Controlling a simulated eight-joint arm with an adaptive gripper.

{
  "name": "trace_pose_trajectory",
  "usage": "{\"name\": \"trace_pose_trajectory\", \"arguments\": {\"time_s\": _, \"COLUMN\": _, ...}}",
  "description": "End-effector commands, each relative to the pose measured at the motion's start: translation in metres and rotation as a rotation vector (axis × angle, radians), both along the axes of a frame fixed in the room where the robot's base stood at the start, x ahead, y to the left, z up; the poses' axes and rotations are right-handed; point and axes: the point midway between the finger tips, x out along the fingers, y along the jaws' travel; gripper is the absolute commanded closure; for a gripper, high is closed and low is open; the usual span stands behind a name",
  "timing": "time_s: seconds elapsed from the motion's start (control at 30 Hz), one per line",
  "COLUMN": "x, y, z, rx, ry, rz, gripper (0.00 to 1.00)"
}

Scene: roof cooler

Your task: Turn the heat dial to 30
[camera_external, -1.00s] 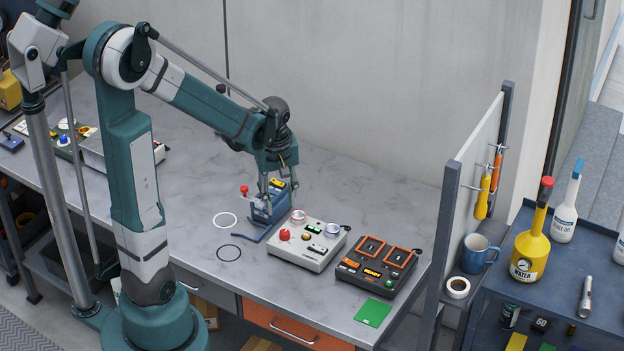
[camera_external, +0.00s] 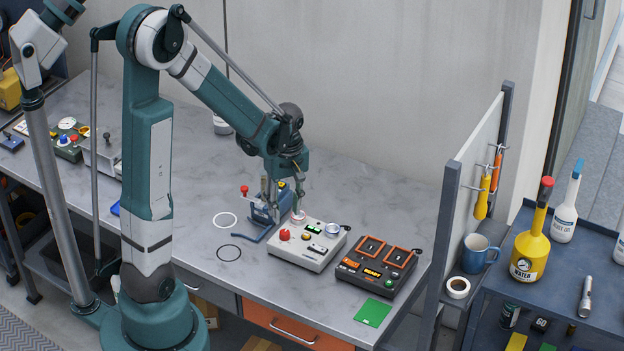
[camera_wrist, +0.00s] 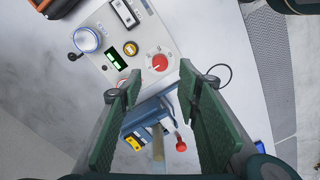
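The white control box (camera_external: 296,257) stands on the grey bench. Its red round dial (camera_external: 285,235) is at the box's front left corner. In the wrist view the red dial (camera_wrist: 159,62) has a white pointer mark and a pale scale around it; the scale numbers are too small to read. A small green-lit display (camera_wrist: 113,59) is on the same panel. My gripper (camera_external: 281,208) is above the bench at the box's back left side. In the wrist view my gripper (camera_wrist: 160,72) is open and empty, with the dial seen beyond its fingertips, apart from them.
A blue stand (camera_external: 266,224) with a red-tipped lever is close beside the box, under my gripper. A black control box (camera_external: 377,268) stands to the right. Bench left of the stand is mostly clear.

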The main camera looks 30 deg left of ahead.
Motion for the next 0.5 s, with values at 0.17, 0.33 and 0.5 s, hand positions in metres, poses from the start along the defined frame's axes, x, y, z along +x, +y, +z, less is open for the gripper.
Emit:
{"name": "trace_pose_trajectory", "arguments": {"time_s": 0.17, "x": 0.0, "y": 0.0, "z": -0.005, "rx": 0.0, "ry": 0.0, "rz": 0.0, "gripper": 0.67}}
{"name": "trace_pose_trajectory", "arguments": {"time_s": 0.33, "x": 0.0, "y": 0.0, "z": -0.014, "rx": 0.0, "ry": 0.0, "rz": 0.0, "gripper": 0.67}}
{"name": "trace_pose_trajectory", "arguments": {"time_s": 0.5, "x": -0.001, "y": 0.001, "z": -0.029, "rx": 0.0, "ry": 0.0, "rz": 0.0, "gripper": 0.67}}
